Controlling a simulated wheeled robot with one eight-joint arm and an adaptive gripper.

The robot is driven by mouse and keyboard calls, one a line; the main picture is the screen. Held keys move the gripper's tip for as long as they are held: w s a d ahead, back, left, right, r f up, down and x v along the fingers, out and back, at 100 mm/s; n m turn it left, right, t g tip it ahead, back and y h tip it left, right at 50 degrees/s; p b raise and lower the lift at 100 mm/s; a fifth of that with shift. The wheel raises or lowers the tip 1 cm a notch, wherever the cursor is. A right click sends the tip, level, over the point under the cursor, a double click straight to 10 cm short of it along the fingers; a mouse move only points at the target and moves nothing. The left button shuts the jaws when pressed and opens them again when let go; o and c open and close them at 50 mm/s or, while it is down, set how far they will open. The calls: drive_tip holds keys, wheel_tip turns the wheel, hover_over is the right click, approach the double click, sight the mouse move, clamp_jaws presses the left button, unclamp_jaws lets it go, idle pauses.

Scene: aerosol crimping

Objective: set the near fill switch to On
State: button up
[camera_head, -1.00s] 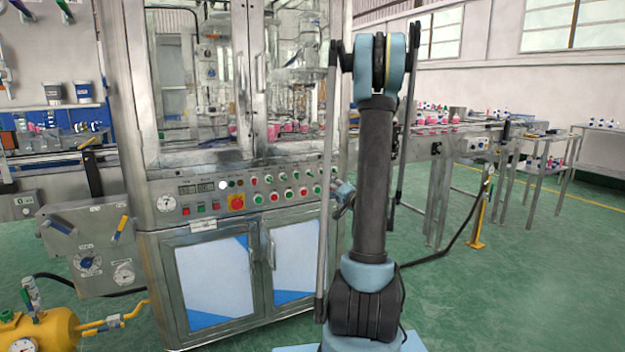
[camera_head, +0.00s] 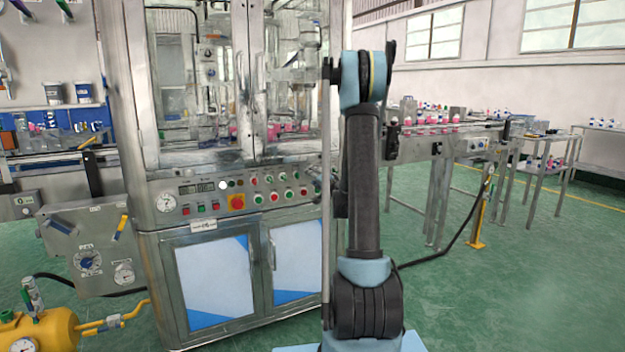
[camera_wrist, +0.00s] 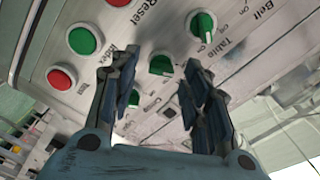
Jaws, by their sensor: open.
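My gripper (camera_wrist: 160,72) is open and empty in the wrist view, its two dark fingers pointing at the machine's control panel (camera_wrist: 40,45). A green rotary switch (camera_wrist: 160,65) shows between the fingertips. A smaller green switch (camera_wrist: 133,98) sits lower, by the left finger. Another green switch (camera_wrist: 201,26), near On, Table and Belt lettering, is above the right finger. I cannot read a fill label, so I cannot tell which is the near fill switch. Contact is not clear.
A green button (camera_wrist: 82,40) and a red button (camera_wrist: 62,78) lie left of the fingers, with Reset lettering above. In the head view, glass doors (camera_head: 200,80) stand above the panel and cabinet doors (camera_head: 215,280) below.

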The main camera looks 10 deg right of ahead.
drive_tip(key=shift+x, duration=0.8)
clamp_jaws()
drive_tip(key=shift+m, duration=0.4)
drive_tip(key=m, duration=1.1)
drive_tip(key=shift+s+d, duration=0.1)
idle(0.4)
